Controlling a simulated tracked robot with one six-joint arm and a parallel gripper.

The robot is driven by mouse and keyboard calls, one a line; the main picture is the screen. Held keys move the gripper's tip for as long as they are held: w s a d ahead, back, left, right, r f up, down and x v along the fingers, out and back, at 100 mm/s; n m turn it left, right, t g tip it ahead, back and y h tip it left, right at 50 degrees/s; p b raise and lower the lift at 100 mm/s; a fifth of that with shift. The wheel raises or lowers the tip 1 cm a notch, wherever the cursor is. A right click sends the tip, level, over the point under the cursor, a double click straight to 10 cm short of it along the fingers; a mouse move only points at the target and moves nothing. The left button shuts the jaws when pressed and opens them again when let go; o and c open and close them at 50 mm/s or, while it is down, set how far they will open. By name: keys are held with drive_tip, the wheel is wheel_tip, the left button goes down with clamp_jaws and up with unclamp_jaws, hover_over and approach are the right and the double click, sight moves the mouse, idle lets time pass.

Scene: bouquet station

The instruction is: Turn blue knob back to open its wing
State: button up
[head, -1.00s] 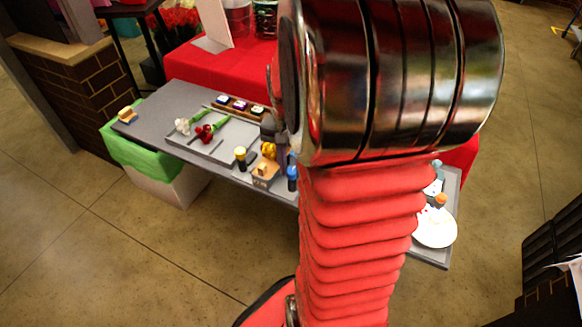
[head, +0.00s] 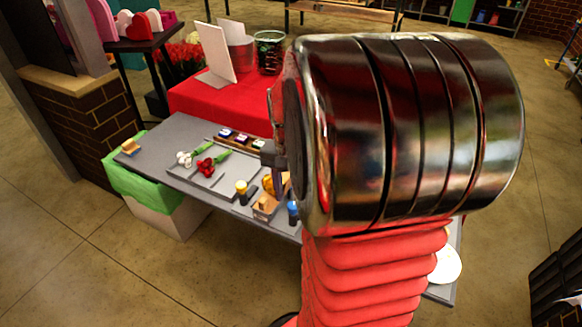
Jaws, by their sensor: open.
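The blue knob (head: 293,207) is a small upright cylinder with a blue top and a dark lower part, near the front edge of the grey table, just left of my arm. My gripper (head: 279,187) shows only in part beside my large metal arm link. It is open and points down over the table, behind and slightly left of the blue knob in the picture. I see nothing held. Whether it touches anything is too small to tell. No wing can be made out clearly near the knob; my arm hides the area to its right.
A yellow-topped knob (head: 242,187) and a small wooden box (head: 265,207) stand left of the blue knob. White flowers (head: 184,158) and red flowers (head: 206,166) lie on a grey tray. A rack of small pots (head: 241,137) is behind. A white plate (head: 447,264) is at right.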

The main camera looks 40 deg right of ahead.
sight(290, 204)
wheel_tip(290, 204, up, 11)
drive_tip(key=shift+w+f, duration=0.15)
idle(0.8)
drive_tip(key=s+a+n+t, duration=0.2)
drive_tip(key=a+n, duration=0.4)
drive_tip(key=a, duration=0.5)
drive_tip(key=s+a+n+t, duration=0.3)
drive_tip(key=a+n, duration=0.3)
drive_tip(key=a, duration=0.6)
drive_tip(key=shift+a+r+t, duration=0.15)
drive_tip(key=shift+r+t, duration=0.05)
drive_tip(key=shift+t, duration=0.3)
